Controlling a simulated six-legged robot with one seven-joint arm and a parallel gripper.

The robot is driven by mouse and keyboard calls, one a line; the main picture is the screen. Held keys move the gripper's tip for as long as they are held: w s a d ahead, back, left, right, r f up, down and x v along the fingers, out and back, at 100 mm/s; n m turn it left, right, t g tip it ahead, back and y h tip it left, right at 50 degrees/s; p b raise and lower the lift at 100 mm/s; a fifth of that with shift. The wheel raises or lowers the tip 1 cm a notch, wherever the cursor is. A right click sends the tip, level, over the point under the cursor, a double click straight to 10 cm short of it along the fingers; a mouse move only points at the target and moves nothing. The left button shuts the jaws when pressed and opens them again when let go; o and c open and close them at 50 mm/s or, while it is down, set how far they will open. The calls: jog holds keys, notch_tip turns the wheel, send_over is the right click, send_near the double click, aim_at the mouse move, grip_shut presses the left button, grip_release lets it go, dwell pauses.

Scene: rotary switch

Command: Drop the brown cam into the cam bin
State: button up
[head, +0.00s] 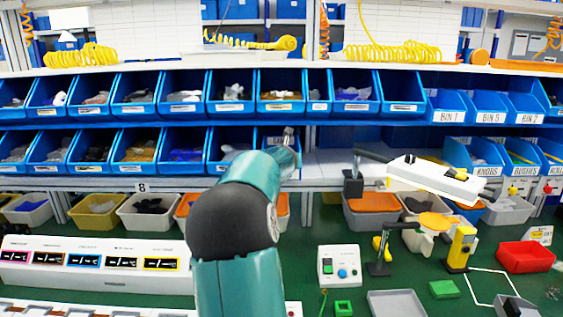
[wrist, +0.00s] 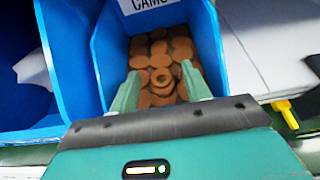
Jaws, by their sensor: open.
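The blue cam bin (wrist: 103,45), labelled CAMS, fills the middle of the wrist view. A pile of brown cams (wrist: 155,48) lies inside it. One brown cam with a ring-shaped top (wrist: 161,77) shows between my fingertips, apparently on the pile; I cannot tell whether it touches a finger. My gripper (wrist: 162,88) is open, its two green fingers spread over the bin and pointing into it. In the head view my gripper (head: 288,133) is at the lower shelf row, and my arm hides most of the bin there.
Blue bins (head: 185,146) line the shelf to the left. A white lamp head (head: 435,178) stands out to the right. Below are a green bench with a grey tray (head: 396,304), a red bin (head: 525,257) and a white switch box (head: 339,265).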

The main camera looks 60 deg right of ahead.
jog(key=shift+r, duration=0.35)
jog(key=v, duration=1.2)
